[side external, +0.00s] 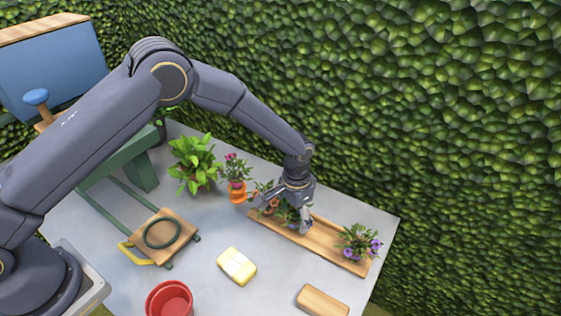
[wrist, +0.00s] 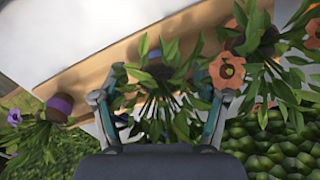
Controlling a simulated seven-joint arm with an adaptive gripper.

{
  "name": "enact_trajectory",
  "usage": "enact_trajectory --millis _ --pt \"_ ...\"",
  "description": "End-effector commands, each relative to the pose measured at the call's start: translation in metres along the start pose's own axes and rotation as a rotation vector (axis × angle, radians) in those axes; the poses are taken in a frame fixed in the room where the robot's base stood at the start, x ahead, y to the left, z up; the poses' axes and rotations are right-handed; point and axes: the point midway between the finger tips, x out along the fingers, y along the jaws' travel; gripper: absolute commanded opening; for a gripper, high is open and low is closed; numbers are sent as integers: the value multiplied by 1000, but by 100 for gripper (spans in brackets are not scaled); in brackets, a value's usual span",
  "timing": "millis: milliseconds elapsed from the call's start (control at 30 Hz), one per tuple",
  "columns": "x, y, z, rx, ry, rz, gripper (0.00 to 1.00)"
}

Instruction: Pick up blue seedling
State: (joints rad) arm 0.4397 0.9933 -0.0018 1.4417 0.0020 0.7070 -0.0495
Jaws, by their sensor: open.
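My gripper (side external: 292,213) is open and points down over the middle of a long wooden tray. In the wrist view its fingers (wrist: 162,98) stand on either side of a leafy green seedling (wrist: 158,82), which has a dark bluish band at its base. This is likely the blue seedling; its flowers are mostly hidden, and I cannot tell whether the fingers touch its leaves. A seedling with purple flowers (side external: 359,242) sits at the tray's right end and shows at the left in the wrist view (wrist: 60,104). An orange-flowered seedling (side external: 264,197) is close to the gripper's left.
The wooden tray (side external: 325,240) lies along the table's back edge, near a hedge. A potted pink flower (side external: 237,178) and a leafy plant (side external: 194,163) stand left of it. A yellow block (side external: 237,266), wooden block (side external: 322,300) and red pot (side external: 170,300) are in front.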

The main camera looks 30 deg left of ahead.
Motion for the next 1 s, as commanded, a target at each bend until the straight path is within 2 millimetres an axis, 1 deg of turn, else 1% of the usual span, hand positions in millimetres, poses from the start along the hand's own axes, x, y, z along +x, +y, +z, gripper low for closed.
enact_trajectory --millis 200,767,1000 --pt "0 0 0 0 1 0 71" --pt "0 0 0 0 0 0 13" --pt "-1 0 0 0 1 0 12"
